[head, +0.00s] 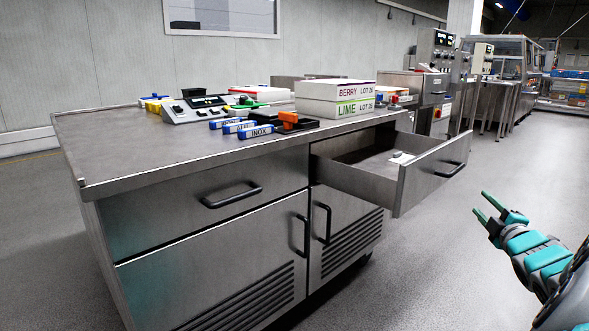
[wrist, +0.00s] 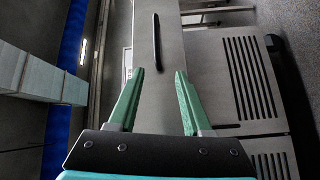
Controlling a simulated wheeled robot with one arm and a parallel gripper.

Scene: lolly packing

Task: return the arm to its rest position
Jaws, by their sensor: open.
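My gripper (head: 489,204) is at the right of the head view, in the air to the right of the steel cabinet (head: 205,280). Its two green fingers are apart with nothing between them. In the wrist view the open gripper (wrist: 158,80) points toward the cabinet front, which appears turned on its side. A dark bar handle (wrist: 157,42) shows beyond the fingertips. My arm runs out of the head view at the lower right corner.
An open drawer (head: 430,178) juts from the cabinet, with a small white object (head: 401,157) inside. On top stand the BERRY box (head: 335,90), LIME box (head: 335,108), blue INOX-labelled items (head: 255,132) and a scale-like device (head: 196,108). The floor around my gripper is clear.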

